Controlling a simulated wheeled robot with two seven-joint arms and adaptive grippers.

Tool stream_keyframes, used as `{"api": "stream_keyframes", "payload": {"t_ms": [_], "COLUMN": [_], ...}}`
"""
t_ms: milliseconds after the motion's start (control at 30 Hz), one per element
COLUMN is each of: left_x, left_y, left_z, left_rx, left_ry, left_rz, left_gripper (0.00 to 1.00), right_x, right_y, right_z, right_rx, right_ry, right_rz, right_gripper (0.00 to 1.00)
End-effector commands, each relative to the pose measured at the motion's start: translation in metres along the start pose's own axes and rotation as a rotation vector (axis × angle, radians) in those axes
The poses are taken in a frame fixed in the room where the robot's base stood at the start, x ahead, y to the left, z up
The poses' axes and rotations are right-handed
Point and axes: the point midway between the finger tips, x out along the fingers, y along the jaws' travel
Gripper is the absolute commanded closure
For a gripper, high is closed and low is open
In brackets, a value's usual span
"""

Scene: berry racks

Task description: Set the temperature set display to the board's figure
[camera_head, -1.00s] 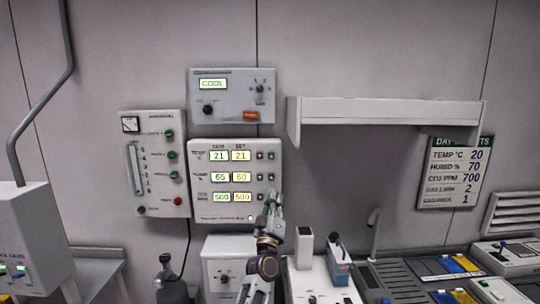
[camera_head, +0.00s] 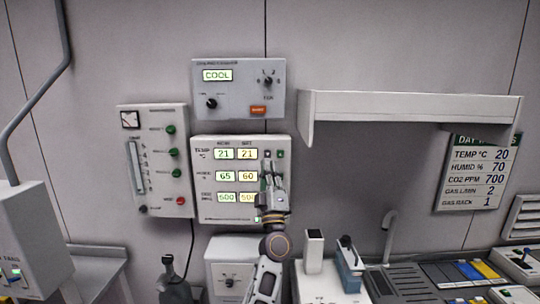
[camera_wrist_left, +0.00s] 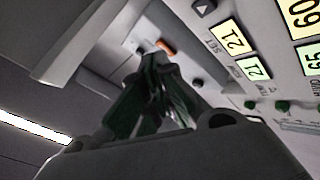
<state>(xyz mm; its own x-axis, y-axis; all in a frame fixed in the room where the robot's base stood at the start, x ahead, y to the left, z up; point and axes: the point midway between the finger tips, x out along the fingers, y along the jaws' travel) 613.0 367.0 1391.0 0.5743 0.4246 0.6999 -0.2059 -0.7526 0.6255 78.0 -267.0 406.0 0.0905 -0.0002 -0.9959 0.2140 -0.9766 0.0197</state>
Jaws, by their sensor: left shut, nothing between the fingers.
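The grey-white control panel (camera_head: 207,208) on the wall has three rows of displays. Its temperature set display (camera_head: 247,153) reads 21, and the reading beside it (camera_head: 223,154) is also 21. The set display also shows in the left wrist view (camera_wrist_left: 231,37), near a small arrow button (camera_wrist_left: 204,8). Two small temperature buttons (camera_head: 281,154) sit right of the display. The targets board (camera_head: 480,172) gives TEMP °C 20. My left gripper (camera_head: 267,170) is shut and empty, its tips just below the left temperature button; contact is not clear. It partly hides the lower buttons. My right gripper is out of view.
Above is a panel (camera_head: 237,104) reading COOL, with knobs and an orange button. A gauge panel (camera_head: 157,183) hangs to the left. A white shelf (camera_head: 405,106) juts out at right. Bench equipment stands below, including a white box (camera_head: 314,252).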

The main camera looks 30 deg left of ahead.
Motion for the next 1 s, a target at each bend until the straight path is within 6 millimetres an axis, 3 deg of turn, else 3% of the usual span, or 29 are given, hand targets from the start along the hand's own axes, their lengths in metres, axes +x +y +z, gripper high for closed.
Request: {"api": "stream_keyframes", "payload": {"t_ms": [367, 1000], "left_x": [-0.001, 0.001], "left_y": [-0.008, -0.01], "left_z": [-0.017, -0.015], "left_rx": [0.058, 0.078], "left_ry": [0.075, 0.074], "left_rz": [-0.038, -0.038], "left_gripper": [1.0, 1.0], "right_x": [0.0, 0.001], "right_y": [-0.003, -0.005], "right_z": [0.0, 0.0], "right_rx": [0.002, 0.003], "right_ry": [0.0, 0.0], "right_rz": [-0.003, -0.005], "right_gripper": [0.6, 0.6]}}
